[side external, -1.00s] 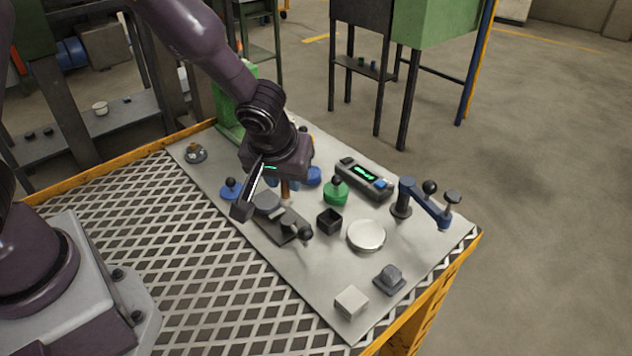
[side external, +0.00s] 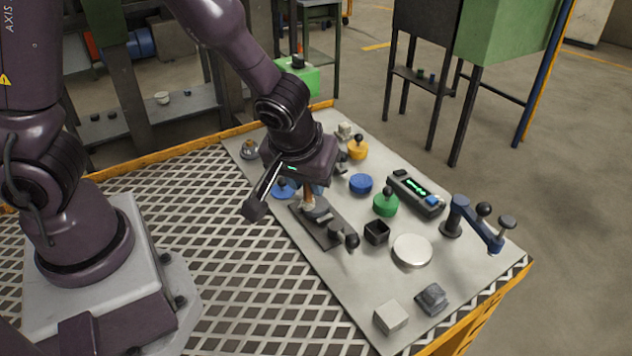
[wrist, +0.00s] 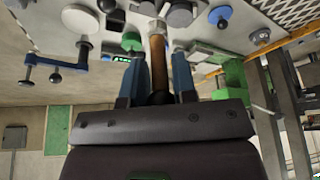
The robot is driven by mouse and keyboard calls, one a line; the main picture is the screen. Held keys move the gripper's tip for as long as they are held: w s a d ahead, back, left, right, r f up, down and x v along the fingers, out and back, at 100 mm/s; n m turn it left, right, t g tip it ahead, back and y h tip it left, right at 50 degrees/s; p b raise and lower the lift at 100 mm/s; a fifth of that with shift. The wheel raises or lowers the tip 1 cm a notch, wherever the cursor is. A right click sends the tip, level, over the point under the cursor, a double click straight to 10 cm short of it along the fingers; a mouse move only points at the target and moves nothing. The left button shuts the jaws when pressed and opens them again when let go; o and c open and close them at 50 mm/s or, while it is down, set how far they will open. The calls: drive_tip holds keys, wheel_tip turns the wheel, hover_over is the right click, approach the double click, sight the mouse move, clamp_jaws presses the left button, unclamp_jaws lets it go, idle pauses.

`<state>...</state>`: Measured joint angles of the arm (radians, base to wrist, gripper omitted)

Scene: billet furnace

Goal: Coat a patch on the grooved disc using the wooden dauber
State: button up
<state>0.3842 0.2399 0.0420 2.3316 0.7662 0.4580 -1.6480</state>
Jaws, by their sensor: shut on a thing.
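My gripper (wrist: 156,72) is shut on the wooden dauber (wrist: 157,58), a brown handle with a pale end, pointing away from the wrist. In the side view the dauber (side external: 308,200) hangs down from my gripper, at a round grey disc (side external: 317,211) that appears to be the grooved disc. The disc sits at the far end of a dark fixture plate (side external: 322,233). A grey disc also shows in the wrist view (wrist: 180,14), just right of the dauber's pale end. I cannot make out grooves, any coating, or whether the dauber touches the disc.
A display box (side external: 415,193) and a blue crank arm (side external: 478,226) are farther right.

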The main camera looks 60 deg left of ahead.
drive_tip(key=shift+a, duration=0.1)
drive_tip(key=w+a+f, duration=0.2)
drive_tip(key=w+a, duration=0.4)
drive_tip(key=w, duration=0.4)
drive_tip(key=w+a+f, duration=0.3)
drive_tip(key=w+a, duration=0.2)
drive_tip(key=w, duration=0.6)
drive_tip(key=shift+s+a+f, duration=0.1)
drive_tip(key=shift+f, duration=1.25)
drive_tip(key=shift+s+f, duration=0.1)
drive_tip(key=shift+f, duration=1.25)
drive_tip(key=shift+f, duration=0.65)
wheel_tip(320, 180, up, 7)
drive_tip(key=shift+r, duration=0.1)
